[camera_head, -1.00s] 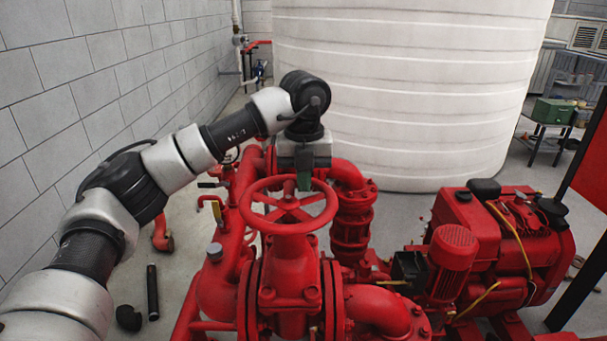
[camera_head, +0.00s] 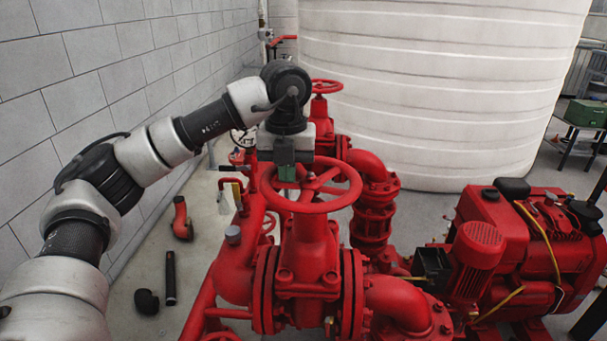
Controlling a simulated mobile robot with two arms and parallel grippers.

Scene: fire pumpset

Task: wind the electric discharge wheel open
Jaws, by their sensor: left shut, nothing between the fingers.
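The nearest red handwheel (camera_head: 345,200) lies flat on top of a red gate valve (camera_head: 308,262) in the middle of the view; I cannot tell from the picture whether it is the electric discharge one. My left gripper (camera_head: 287,174) points down at the far left part of this wheel, with its green-grey fingers at the rim and spokes. The fingers look closed with nothing between them. Whether they touch a spoke or the rim is not clear. My right gripper does not show.
A second red handwheel (camera_head: 327,86) stands behind my left wrist. A red engine (camera_head: 530,240) is at the right and a large white tank (camera_head: 440,90) at the back. A grey block wall (camera_head: 110,60) runs along the left. Loose black pipe (camera_head: 170,278) lies on the floor.

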